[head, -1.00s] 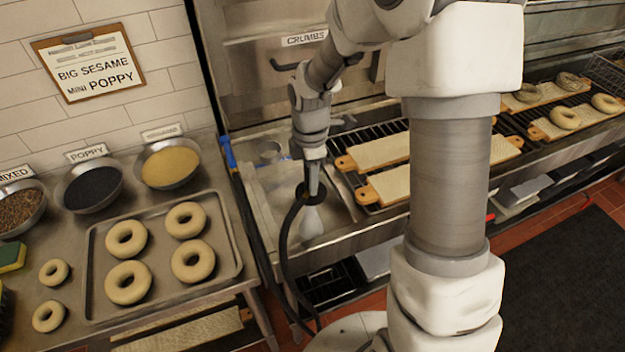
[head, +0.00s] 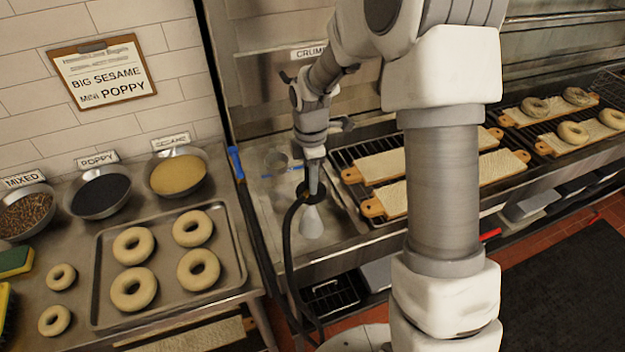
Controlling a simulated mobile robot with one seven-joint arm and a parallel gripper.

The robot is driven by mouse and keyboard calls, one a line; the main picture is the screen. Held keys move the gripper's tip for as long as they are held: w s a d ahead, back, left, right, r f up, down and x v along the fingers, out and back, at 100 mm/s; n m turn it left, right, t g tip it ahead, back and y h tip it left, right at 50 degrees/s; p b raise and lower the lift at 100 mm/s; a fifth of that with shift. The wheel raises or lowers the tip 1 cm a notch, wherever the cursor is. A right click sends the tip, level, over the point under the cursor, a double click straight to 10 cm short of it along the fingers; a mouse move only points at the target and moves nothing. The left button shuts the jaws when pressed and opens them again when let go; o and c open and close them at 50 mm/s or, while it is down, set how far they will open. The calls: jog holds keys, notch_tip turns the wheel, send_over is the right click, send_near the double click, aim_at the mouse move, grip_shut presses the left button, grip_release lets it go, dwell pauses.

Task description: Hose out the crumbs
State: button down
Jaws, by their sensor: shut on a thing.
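My gripper (head: 314,190) points down over the metal basin (head: 262,205) left of the grill and is shut on the black hose (head: 288,250). The hose loops around beside the fingers and hangs down past the basin's front edge. A pale cone (head: 312,223) shows just below the fingers; I cannot tell whether it is the nozzle or spray. A "CRUMBS" label (head: 309,53), partly covered by my arm, is on the metal panel behind. Crumbs themselves are too small to make out.
A tray of bagels (head: 240,262) and seed bowls (head: 176,175) stand on the left counter. Boards (head: 385,164) lie on the grill to the right, close to my gripper. A round clear item (head: 277,160) sits at the basin's back. My arm hides part of the grill.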

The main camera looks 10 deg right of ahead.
jog(key=shift+w+a+p, duration=0.2)
jog(key=shift+w, duration=0.65)
jog(key=shift+w+a+p, duration=0.15)
jog(key=shift+w+a, duration=0.05)
jog(key=shift+w, duration=0.65)
